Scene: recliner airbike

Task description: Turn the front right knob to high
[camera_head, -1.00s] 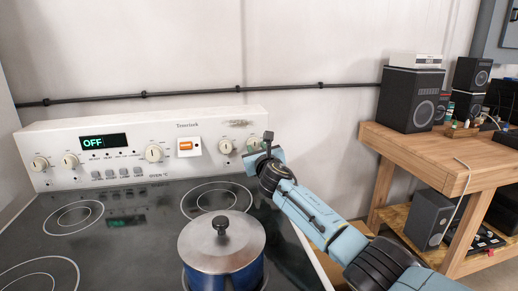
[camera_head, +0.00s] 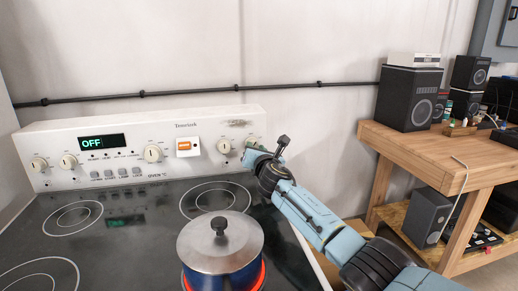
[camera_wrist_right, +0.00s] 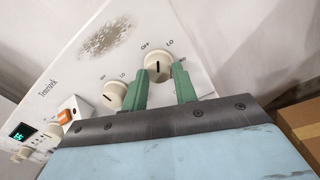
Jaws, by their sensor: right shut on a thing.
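The knob at the far right of the stove panel is a cream round dial with a dark pointer line; it shows in the right wrist view (camera_wrist_right: 158,65), with OFF and LO marks above it. My right gripper (camera_wrist_right: 162,75) has its two green fingers shut on this knob from either side. In the head view my right gripper (camera_head: 250,152) is at the panel's right end and mostly hides the knob. A blue pot with a steel lid (camera_head: 221,243) stands on a front burner, which glows red beneath it. My left gripper is not in view.
The panel carries a neighbouring knob (camera_head: 224,146), an orange switch (camera_head: 184,146) and a green display reading OFF (camera_head: 92,143). The black cooktop (camera_head: 130,235) is clear around the pot. A wooden bench (camera_head: 440,160) with speakers stands at the right.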

